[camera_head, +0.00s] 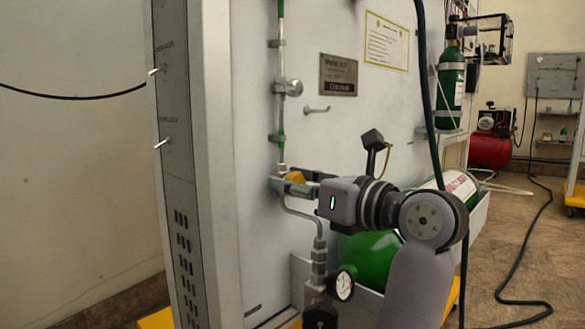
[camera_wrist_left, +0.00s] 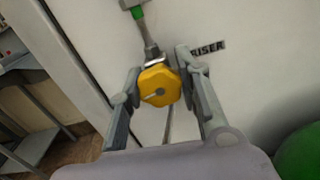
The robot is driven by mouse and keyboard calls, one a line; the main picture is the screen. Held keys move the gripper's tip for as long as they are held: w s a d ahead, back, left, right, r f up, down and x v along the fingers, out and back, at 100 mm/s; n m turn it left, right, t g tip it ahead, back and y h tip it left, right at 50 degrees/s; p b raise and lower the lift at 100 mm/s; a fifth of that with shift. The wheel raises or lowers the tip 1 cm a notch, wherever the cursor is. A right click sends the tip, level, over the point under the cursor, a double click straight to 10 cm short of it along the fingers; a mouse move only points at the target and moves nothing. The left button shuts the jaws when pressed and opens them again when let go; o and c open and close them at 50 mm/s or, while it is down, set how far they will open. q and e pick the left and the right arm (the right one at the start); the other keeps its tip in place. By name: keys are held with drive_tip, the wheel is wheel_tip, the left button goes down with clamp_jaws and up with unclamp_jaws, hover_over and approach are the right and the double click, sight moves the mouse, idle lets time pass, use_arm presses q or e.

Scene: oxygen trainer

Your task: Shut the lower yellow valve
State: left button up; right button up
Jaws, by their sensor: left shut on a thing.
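The lower yellow valve (camera_wrist_left: 160,87) is a knobbed yellow handwheel on a thin pipe against the white panel. In the head view it shows as a small yellow patch (camera_head: 296,177), partly hidden by my gripper. My left gripper (camera_head: 285,182) reaches it from the right, low on the panel. In the left wrist view its two fingers (camera_wrist_left: 158,88) stand on either side of the valve, shut on it. The valve's front face and a pale mark on it show. My right gripper is in neither view.
A pressure gauge (camera_head: 342,285) and bent pipe sit just below the valve. A green cylinder (camera_head: 370,258) lies behind my left arm. A dark hose (camera_head: 425,90) hangs in front of the panel. A small chrome knob (camera_head: 294,88) is higher on the pipe.

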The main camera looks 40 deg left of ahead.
sight(293, 172)
use_arm(q)
drive_tip(key=shift+m+p, duration=0.3)
drive_tip(key=shift+m, duration=0.2)
drive_tip(key=o, duration=1.2)
drive_tip(key=shift+c, duration=0.2)
wheel_tip(293, 172, up, 10)
